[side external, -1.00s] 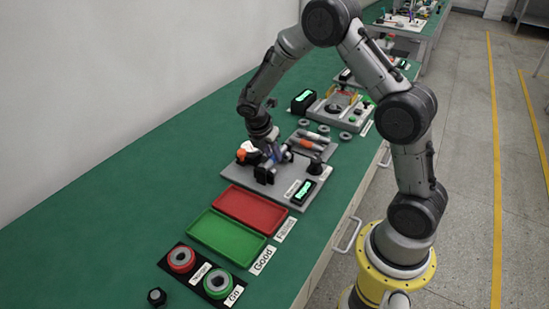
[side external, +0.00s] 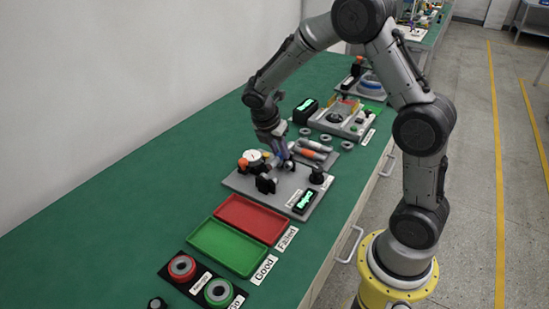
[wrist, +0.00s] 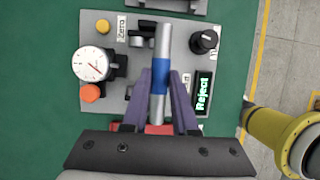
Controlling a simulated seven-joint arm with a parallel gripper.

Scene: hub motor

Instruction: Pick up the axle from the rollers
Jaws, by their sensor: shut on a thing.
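The axle (wrist: 162,45) is a grey rod with a blue band in the wrist view. My gripper (wrist: 161,82) is shut on it around the band, with a purple finger on each side. In the side view my gripper (side external: 281,153) is above the grey test plate (side external: 240,184), and the axle is hard to make out there. The black roller supports (side external: 266,184) stand on the plate below and in front of the gripper. The axle appears raised clear of them. In the wrist view the axle and fingers partly cover the supports.
The plate carries a white dial gauge (wrist: 95,64), an orange button (wrist: 90,93), a black knob (wrist: 204,40) and a display (wrist: 203,92) reading "Reject". Other axles (side external: 312,148) lie behind. The red tray (side external: 255,218) and green tray (side external: 225,248) are empty.

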